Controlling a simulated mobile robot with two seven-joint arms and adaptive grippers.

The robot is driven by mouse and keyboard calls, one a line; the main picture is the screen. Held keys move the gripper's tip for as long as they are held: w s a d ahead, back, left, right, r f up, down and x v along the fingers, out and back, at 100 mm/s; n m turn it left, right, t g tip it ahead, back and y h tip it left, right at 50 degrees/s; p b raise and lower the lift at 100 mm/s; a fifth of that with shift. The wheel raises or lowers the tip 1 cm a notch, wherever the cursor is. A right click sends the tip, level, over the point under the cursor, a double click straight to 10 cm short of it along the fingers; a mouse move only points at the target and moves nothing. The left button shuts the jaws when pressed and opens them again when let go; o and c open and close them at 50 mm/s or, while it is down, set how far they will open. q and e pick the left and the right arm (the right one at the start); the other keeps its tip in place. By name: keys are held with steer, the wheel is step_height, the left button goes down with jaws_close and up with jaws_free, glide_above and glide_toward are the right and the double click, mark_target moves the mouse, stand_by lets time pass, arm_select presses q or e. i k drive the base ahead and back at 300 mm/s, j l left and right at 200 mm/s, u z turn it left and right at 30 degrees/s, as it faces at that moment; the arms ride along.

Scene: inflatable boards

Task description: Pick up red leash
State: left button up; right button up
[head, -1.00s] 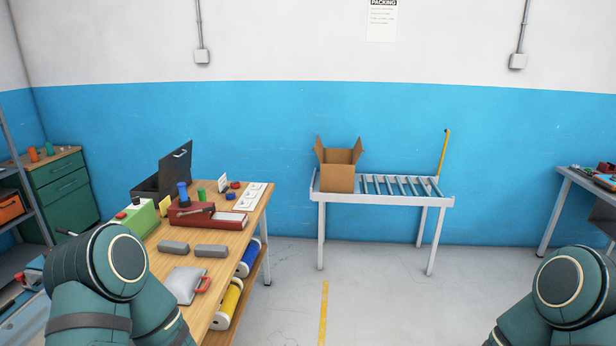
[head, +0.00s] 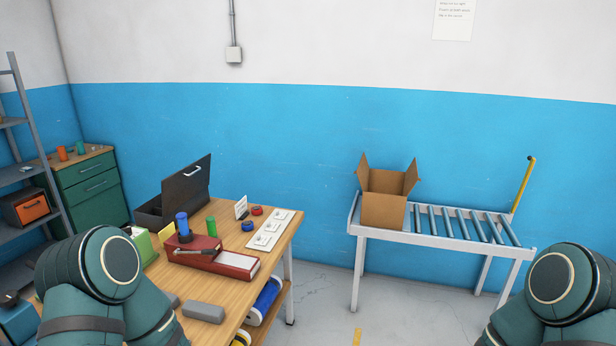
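A small round red item (head: 257,211), which may be the coiled red leash, lies on the wooden workbench (head: 236,289) toward its far right corner. It is too small to make out its form. A similar blue round item (head: 247,226) lies just in front of it. A white card (head: 241,207) stands to its left and a white panel (head: 268,230) lies to its right. Both of my upper arms show at the lower left and lower right. Neither gripper is in view.
A grey block (head: 204,312) lies nearer. A roller table (head: 440,236) bears a carton (head: 388,197).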

mark_target(257, 210)
steer(key=i+l+u, duration=0.45)
steer(key=i+l, duration=0.55)
steer(key=i, duration=0.5)
steer(key=i+l+u, duration=0.45)
steer(key=i+l, duration=0.9)
steer(key=l, duration=0.15)
steer(key=i+l, duration=0.15)
steer(key=i, duration=0.4)
